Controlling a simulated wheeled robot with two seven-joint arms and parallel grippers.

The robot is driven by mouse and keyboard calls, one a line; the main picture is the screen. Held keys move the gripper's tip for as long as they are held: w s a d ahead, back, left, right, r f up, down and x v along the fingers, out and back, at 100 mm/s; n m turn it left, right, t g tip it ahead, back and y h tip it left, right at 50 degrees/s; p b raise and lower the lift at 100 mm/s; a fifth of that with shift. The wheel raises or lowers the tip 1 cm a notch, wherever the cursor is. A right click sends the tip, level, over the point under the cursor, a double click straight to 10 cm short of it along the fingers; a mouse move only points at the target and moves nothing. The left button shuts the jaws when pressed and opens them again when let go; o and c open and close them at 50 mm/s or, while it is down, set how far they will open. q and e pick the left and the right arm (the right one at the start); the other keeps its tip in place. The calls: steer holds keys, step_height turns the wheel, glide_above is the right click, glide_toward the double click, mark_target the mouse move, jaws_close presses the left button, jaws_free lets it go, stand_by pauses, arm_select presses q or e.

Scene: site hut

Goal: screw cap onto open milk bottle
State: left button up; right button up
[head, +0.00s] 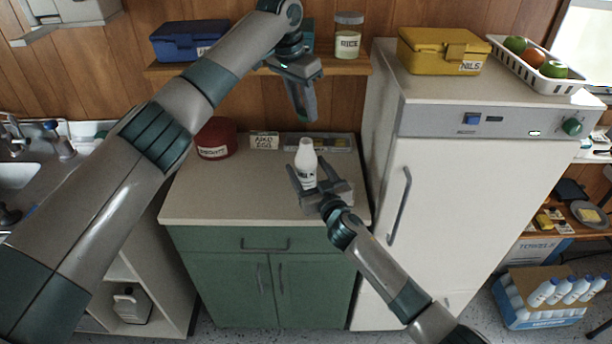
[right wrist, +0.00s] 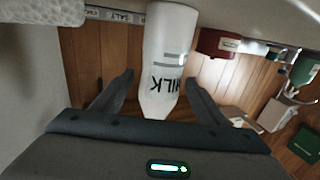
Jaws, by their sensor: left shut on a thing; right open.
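The white milk bottle (head: 307,167) stands upright on the worktop, its narrow neck upward. It also shows in the right wrist view (right wrist: 170,50), upside down in the picture, with its neck end partly hidden by my gripper. My right gripper (head: 307,164) is open, with one finger on each side of the bottle; both fingers look apart from it in the right wrist view (right wrist: 160,82). My left gripper (head: 304,117) points down just above the bottle, apart from its top. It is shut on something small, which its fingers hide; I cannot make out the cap.
A red tin (head: 217,138), a lettered card (head: 264,141) and a grey tray (head: 330,143) stand at the back of the worktop (head: 235,195). A white fridge (head: 460,190) rises close on the right. A shelf (head: 345,66) holds a rice jar (head: 348,38) behind my left gripper.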

steer(key=shift+w+a, duration=0.3)
steer(key=shift+w, duration=0.35)
steer(key=c, duration=1.6)
arm_select(q)
steer(key=shift+f, duration=2.45)
steer(key=shift+s+f, duration=0.1)
steer(key=shift+f, duration=0.8)
steer(key=shift+f, duration=0.55)
arm_select(e)
jaws_close()
